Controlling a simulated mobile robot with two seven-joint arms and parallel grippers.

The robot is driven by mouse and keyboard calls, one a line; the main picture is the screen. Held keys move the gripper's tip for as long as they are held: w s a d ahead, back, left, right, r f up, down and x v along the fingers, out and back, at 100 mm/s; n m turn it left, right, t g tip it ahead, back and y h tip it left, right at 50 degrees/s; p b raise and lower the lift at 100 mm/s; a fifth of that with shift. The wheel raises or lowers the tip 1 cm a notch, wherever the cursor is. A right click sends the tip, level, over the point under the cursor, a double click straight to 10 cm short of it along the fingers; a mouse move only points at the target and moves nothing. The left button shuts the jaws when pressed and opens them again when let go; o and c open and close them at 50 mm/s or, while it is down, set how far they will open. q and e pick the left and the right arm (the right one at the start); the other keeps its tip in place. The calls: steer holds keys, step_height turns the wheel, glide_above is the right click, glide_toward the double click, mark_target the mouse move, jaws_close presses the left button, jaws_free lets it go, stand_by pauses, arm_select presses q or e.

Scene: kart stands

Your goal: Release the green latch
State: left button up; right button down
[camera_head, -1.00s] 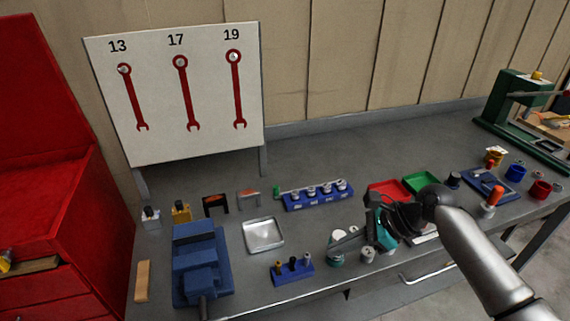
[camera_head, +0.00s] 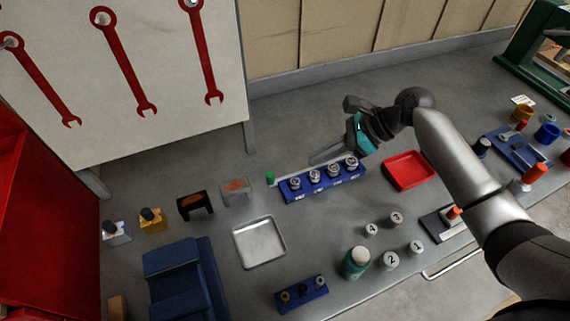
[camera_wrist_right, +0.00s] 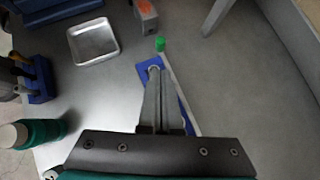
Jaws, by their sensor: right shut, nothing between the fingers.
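The green latch knob (camera_head: 270,177) sits at the left end of a thin pale bar. The bar runs along the back of a blue rack (camera_head: 292,194) holding several silver cylindrical pieces. In the right wrist view the green knob (camera_wrist_right: 160,43) stands just past the fingertips, and the blue rack (camera_wrist_right: 146,66) is mostly hidden under the fingers. My right gripper (camera_head: 318,159) is shut and empty, just behind and above the bar, to the right of the knob and apart from it. Its fingers (camera_wrist_right: 154,72) also show in the wrist view, pointing toward the knob. My left gripper is not in view.
An orange-topped grey block (camera_head: 236,191) and a black one (camera_head: 195,204) stand left of the knob. A metal tray (camera_head: 260,242) lies in front, and a red tray (camera_head: 409,170) lies right. Bench behind the rack is clear up to the tool board's leg (camera_head: 250,138).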

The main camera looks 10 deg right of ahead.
mark_target(271, 179)
steer(key=b+x, duration=0.2)
steer(key=x, duration=0.8)
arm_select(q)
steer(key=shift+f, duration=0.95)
arm_select(e)
steer(key=a+p, duration=0.2)
steer(key=p, duration=0.1)
steer(key=shift+s+r, duration=0.2)
steer(key=shift+r, duration=0.05)
steer(key=shift+s+a+f+p, duration=0.15)
steer(key=shift+a+p, duration=0.3)
steer(key=shift+p, duration=0.35)
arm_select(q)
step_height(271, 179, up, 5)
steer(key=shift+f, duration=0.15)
arm_select(e)
steer(key=shift+a, duration=0.1)
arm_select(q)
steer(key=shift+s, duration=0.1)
arm_select(e)
steer(key=shift+f, duration=0.1)
steer(key=shift+s, duration=0.1)
